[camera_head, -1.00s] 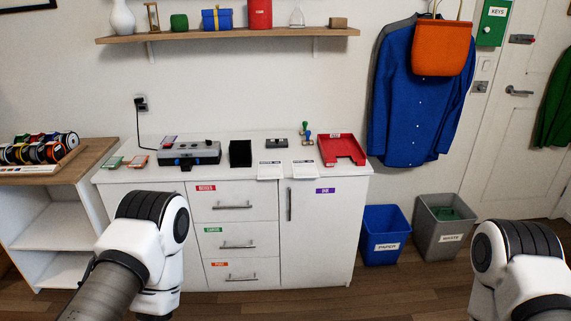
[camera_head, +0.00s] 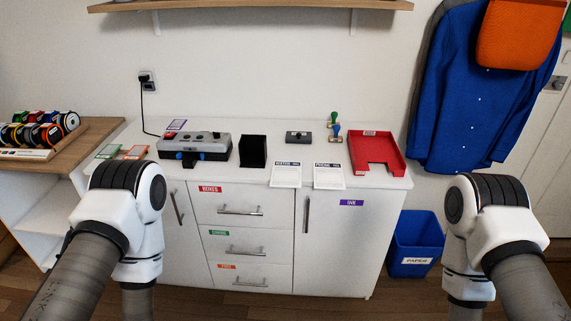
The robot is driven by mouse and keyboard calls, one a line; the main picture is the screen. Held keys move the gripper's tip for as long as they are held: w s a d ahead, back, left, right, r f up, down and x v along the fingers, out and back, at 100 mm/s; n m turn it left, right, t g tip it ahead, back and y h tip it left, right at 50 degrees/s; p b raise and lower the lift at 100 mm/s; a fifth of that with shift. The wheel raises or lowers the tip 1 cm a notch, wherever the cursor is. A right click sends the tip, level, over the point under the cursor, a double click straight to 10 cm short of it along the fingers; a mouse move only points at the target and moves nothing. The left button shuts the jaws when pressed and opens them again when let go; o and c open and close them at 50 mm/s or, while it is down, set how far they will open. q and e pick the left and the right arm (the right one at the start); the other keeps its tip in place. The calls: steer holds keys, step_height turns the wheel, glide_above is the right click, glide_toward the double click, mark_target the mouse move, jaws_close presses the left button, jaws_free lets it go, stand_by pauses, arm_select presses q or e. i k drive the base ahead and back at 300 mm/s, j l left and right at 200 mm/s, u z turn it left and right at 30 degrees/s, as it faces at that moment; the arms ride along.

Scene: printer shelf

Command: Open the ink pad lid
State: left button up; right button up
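A small dark grey box with a light spot on top (camera_head: 299,137), which looks like the ink pad, lies on the white cabinet top right of centre. It looks closed, but it is too small to see its lid edge clearly. Both my arms come in from the lower left and lower right, with their white and black joints in front of the cabinet. Neither gripper shows in this view, so their fingers cannot be seen.
Stamps with green (camera_head: 335,118) and blue (camera_head: 337,131) handles stand right of the box, then a red tray (camera_head: 391,168). Two white cards (camera_head: 286,174) (camera_head: 328,176) lie in front. A black open holder (camera_head: 253,152) and a grey device (camera_head: 205,142) stand left. A shelf (camera_head: 250,5) hangs above.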

mark_target(294, 137)
steer(key=i+l, duration=0.55)
steer(key=i+l+u, duration=0.1)
steer(key=i+l, duration=0.45)
steer(key=l, duration=0.1)
